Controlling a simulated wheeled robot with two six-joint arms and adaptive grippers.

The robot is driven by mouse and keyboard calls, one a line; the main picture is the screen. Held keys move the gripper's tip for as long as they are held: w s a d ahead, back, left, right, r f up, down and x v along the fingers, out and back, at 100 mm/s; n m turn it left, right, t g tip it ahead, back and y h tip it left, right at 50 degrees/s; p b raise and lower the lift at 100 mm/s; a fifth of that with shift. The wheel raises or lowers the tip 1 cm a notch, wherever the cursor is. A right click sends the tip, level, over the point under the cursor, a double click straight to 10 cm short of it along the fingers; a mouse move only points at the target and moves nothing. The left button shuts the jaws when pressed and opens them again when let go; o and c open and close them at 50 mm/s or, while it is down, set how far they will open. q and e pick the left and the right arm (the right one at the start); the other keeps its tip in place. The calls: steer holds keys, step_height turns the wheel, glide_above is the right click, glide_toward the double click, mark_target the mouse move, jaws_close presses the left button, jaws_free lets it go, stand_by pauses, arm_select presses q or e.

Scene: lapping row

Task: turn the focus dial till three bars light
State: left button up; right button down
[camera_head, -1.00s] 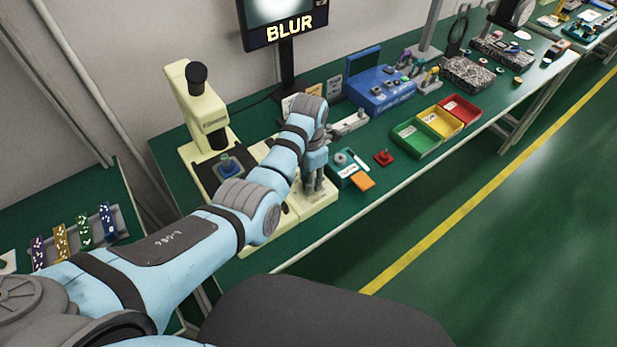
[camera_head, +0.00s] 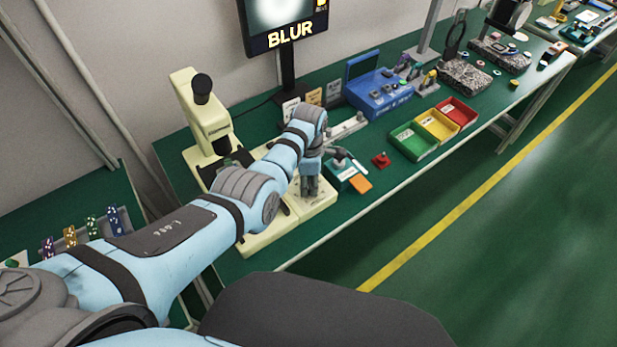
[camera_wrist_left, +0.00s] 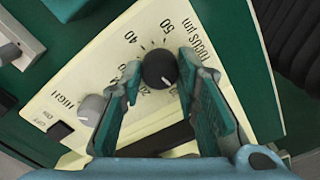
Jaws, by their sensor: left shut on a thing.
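The focus dial (camera_wrist_left: 160,69) is a black knob with a pale pointer mark on a cream panel marked "FOCUS µm", with 40 and 50 beside it. My left gripper (camera_wrist_left: 162,78) is shut on the dial, one teal-padded finger on each side. In the head view my left gripper (camera_head: 311,186) points down at the cream base (camera_head: 262,233) of the microscope (camera_head: 205,125), and hides the dial there. The monitor (camera_head: 286,28) reads "BLUR" under a hazy picture. A yellow mark shows at its upper right edge; I cannot count bars. My right gripper is out of view.
A grey knob (camera_wrist_left: 91,110) marked HIGH sits beside the dial, near a dark switch. Right of my gripper are a teal box (camera_head: 346,168), a red piece (camera_head: 381,160) and green, yellow and red bins (camera_head: 436,124). The bench front is clear.

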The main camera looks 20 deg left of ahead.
arm_select(q)
steer(key=m, duration=0.3)
steer(key=shift+m+p, duration=0.4)
steer(key=m, duration=0.3)
steer(key=shift+m, duration=0.3)
steer(key=m, duration=0.3)
steer(key=shift+m+p, duration=0.3)
steer(key=shift+p, duration=0.05)
steer(key=shift+m, duration=1.7)
steer(key=o, duration=1.2)
steer(key=shift+c, duration=0.2)
steer(key=shift+w+r, duration=0.1)
steer(key=shift+r, duration=0.05)
